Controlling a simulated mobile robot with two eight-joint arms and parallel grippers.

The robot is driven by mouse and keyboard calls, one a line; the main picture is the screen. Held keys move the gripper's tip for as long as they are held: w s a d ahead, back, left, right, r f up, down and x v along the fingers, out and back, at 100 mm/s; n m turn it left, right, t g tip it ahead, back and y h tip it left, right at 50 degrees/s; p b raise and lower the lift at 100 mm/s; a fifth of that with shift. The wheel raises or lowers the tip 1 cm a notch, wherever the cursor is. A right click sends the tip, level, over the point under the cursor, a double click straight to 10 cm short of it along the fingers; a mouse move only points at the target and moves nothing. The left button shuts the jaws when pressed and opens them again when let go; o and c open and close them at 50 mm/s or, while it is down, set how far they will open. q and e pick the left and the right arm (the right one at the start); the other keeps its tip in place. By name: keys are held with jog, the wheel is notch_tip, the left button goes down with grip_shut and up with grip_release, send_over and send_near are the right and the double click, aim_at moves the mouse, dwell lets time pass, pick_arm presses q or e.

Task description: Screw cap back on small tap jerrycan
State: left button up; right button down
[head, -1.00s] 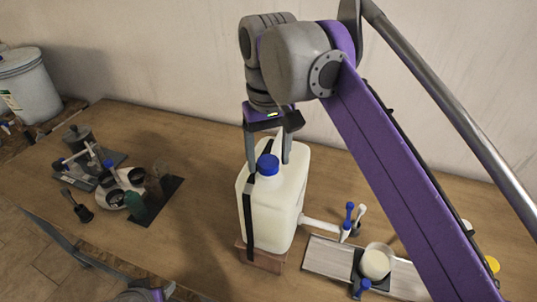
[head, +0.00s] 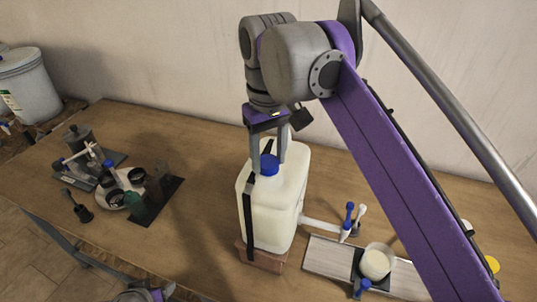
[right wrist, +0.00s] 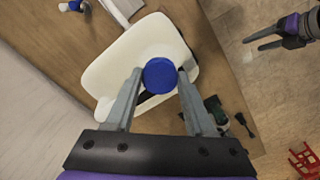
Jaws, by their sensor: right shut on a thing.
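The jerrycan (head: 280,208) is white, with a dark strap down its side, and stands upright on a reddish-brown block (head: 262,262). Its white tap spout (head: 318,225) sticks out to the right. The blue cap (head: 269,164) sits at the top opening; whether its thread is engaged is hidden. My right gripper (head: 267,158) comes from above with its fingers on either side of the cap, shut on it. The right wrist view shows the blue cap (right wrist: 160,75) between the fingertips. My left gripper (right wrist: 250,42) shows in the right wrist view, open and empty, away from the jerrycan.
A grey board (head: 325,257) with a cup of white stuff (head: 375,263) and blue-topped taps lies right of the jerrycan. A white dish (head: 122,190) with dark parts and a black mat (head: 157,205) lie left. A bucket (head: 30,88) stands far left. Table between is clear.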

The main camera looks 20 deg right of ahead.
jog(key=m, duration=0.3)
jog(key=shift+m, duration=0.4)
jog(key=shift+f+m, duration=0.1)
jog(key=shift+m, duration=0.9)
jog(key=shift+m, duration=1.1)
jog(key=m, duration=0.3)
jog(key=shift+m, duration=0.3)
jog(key=shift+m, duration=0.4)
jog(key=m, duration=0.4)
jog(key=shift+a+m, duration=0.1)
jog(key=shift+m, duration=0.3)
